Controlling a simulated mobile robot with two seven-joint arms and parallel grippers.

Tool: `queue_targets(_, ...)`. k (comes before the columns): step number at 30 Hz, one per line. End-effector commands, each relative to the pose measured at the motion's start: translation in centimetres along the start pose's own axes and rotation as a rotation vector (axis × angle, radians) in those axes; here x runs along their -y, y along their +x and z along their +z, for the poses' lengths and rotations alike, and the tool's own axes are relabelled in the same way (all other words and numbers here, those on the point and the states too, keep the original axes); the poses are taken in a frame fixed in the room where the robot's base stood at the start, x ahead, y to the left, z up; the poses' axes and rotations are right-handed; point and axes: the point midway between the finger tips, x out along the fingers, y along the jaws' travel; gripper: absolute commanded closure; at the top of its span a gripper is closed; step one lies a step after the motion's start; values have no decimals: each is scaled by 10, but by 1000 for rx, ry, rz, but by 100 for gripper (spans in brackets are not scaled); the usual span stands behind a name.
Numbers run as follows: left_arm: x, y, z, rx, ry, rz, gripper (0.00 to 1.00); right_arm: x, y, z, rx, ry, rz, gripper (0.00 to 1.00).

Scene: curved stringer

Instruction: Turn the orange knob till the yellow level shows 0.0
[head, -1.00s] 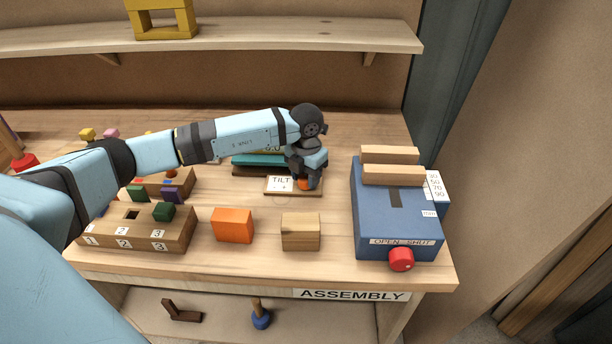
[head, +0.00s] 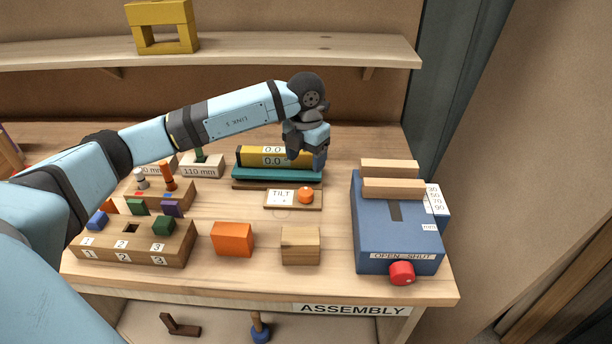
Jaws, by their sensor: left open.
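The orange knob (head: 305,195) sits on a small wooden base with a white TILT label (head: 281,198), and it is fully visible. Behind it, the yellow level (head: 248,157) lies on a teal plate (head: 262,175) and shows 0.0 on both of its readouts. The level's right end is partly hidden by my gripper. My left gripper (head: 313,163) is open and empty, pointing down above and behind the knob, apart from it. My right gripper is not in view.
An orange block (head: 232,239) and a wooden block (head: 300,246) stand in front. A blue box (head: 397,225) with a red knob (head: 402,272) is on the right. Numbered wooden blocks with coloured pieces (head: 130,245) fill the left. My left arm crosses above the bench.

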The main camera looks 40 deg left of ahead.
Motion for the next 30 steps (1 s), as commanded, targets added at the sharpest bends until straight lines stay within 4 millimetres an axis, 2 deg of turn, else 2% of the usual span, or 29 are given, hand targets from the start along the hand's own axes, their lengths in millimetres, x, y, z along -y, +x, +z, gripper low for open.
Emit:
queue_targets(3,0,-20,0,2,1,0,33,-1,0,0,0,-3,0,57)
queue_targets(9,0,-35,0,0,1,0,33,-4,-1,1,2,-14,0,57)
queue_targets(30,0,-36,0,-1,0,0,33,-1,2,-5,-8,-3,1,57)
